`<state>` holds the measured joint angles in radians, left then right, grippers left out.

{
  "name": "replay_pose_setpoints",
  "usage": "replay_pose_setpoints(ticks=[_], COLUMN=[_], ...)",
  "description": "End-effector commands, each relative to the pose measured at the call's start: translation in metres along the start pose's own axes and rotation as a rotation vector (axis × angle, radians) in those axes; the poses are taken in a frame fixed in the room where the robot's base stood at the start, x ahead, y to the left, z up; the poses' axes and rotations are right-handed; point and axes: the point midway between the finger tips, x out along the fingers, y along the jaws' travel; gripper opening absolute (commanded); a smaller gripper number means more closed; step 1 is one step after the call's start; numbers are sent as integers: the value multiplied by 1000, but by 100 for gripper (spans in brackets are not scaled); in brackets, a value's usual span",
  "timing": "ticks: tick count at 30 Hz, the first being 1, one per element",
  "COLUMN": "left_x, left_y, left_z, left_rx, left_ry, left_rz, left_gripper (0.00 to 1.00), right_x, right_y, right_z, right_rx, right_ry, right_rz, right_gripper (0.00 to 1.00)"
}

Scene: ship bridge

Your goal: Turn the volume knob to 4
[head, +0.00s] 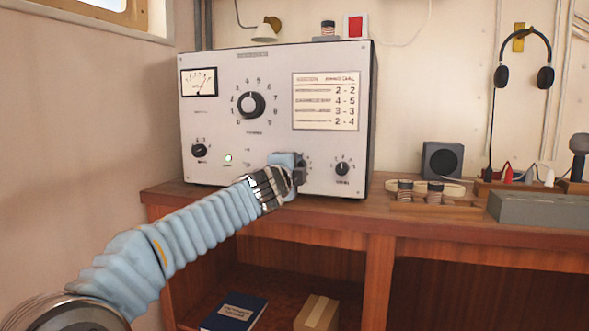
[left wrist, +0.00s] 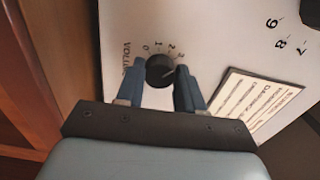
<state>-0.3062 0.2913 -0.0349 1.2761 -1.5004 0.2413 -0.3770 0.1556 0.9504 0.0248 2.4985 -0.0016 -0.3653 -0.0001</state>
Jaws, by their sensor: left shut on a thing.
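The volume knob (left wrist: 160,72) is a dark round knob on the radio's white front panel. In the left wrist view it sits between my two blue fingers, below a partly readable "VOLUM" label and a small arc of numbers starting at 0. A pale mark on the knob points toward the right finger; I cannot tell which number it meets. My left gripper (head: 297,170) is shut on the knob, also seen in the left wrist view (left wrist: 158,80). In the head view it hides the knob and part of its scale. My right gripper is not in view.
The radio (head: 225,130) stands on a wooden desk (head: 400,215). A large tuning knob (head: 251,105), a lower-left knob (head: 199,151) and a lower-right knob (head: 342,168) share its panel, with a printed card (head: 326,101). A speaker (head: 442,160) and headphones (head: 545,77) are right.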

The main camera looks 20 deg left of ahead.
Motion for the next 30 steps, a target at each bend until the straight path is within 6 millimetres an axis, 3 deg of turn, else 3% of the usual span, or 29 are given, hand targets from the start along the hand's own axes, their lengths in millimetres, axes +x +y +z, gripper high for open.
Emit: replay_pose_setpoints(ticks=[15, 30], left_x=[0, 0], left_y=[1, 2], left_z=[-2, -2], left_rx=[416, 555], left_ry=[3, 4], left_rz=[3, 4], left_gripper=[7, 7], right_x=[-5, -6], right_y=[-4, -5], right_z=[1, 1], right_rx=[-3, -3], right_ry=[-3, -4], right_rz=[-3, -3], right_gripper=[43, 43])
